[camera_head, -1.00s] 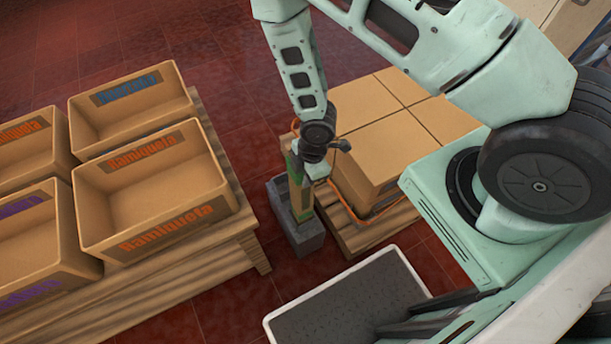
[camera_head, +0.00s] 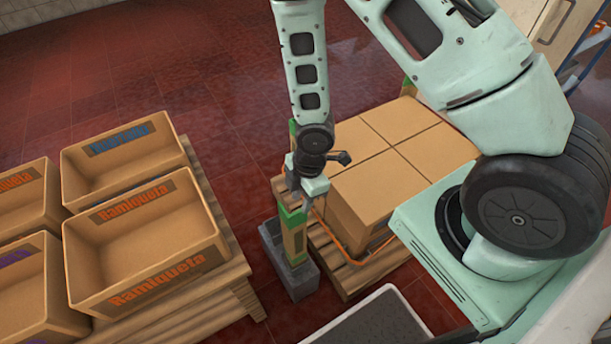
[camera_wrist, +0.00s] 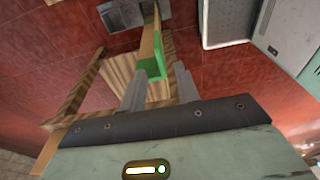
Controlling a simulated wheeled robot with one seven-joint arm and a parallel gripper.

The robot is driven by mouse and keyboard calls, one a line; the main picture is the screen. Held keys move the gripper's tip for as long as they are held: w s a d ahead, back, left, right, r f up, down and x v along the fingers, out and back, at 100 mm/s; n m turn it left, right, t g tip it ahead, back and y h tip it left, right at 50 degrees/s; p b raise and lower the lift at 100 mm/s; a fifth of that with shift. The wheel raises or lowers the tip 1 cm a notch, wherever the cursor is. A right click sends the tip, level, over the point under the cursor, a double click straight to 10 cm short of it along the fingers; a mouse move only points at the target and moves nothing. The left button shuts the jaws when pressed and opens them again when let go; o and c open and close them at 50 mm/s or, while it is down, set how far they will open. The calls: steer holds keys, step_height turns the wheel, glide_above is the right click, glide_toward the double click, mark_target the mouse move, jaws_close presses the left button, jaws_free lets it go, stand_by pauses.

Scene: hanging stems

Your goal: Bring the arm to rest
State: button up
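My gripper (camera_head: 297,207) hangs at the end of my arm, close to a wooden post with green parts (camera_head: 294,238). In the wrist view my gripper (camera_wrist: 160,88) has its two grey fingers spread apart with no object clearly held. The post's green bracket (camera_wrist: 152,66) shows beyond and between the fingertips. Whether a finger touches it I cannot tell. The post stands in a grey block (camera_head: 297,280) on the floor. My arm is bent, reaching from my base on the right over to the post.
Cardboard boxes (camera_head: 400,150) on a wooden pallet (camera_head: 350,278) stand right beside the post. Open labelled crates (camera_head: 150,270) stand on a slatted wooden stand (camera_head: 225,290) at left. A grey tray (camera_head: 385,322) lies at the bottom. Red tiled floor (camera_head: 215,95) is clear at the back.

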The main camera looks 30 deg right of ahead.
step_height(320, 180, up, 7)
steer(key=d+p, duration=0.1)
steer(key=shift+f, duration=0.1)
